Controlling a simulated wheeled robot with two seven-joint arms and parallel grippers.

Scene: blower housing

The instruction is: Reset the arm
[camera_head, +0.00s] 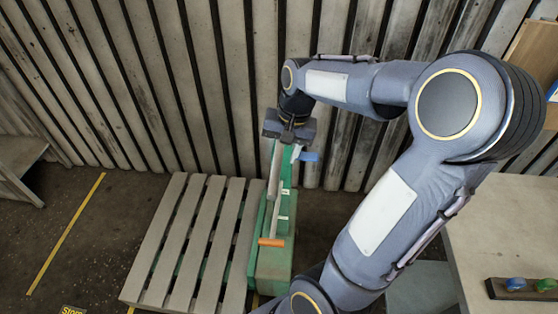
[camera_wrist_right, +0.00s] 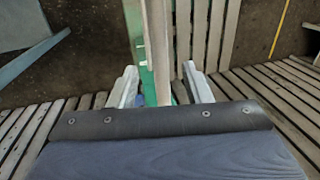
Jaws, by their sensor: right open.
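My right arm reaches in from the right, and its gripper (camera_head: 284,148) is above the far end of a green machine (camera_head: 274,262). In the right wrist view the fingers (camera_wrist_right: 162,84) are spread apart. A pale upright bar (camera_wrist_right: 157,50) shows in the space between them; whether they touch it I cannot tell. In the head view a pale grey bar (camera_head: 275,205) runs down the green machine below the gripper, and an orange piece (camera_head: 271,242) lies near its lower end. A small blue part (camera_head: 309,156) shows beside the gripper. My left gripper is not in view.
A slatted pallet (camera_head: 190,245) lies on the floor left of the green machine. A corrugated wall (camera_head: 180,90) stands close behind. A pale table (camera_head: 505,230) at the right carries a dark holder with blue and green knobs (camera_head: 515,284). The floor at left is clear around a yellow line (camera_head: 66,235).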

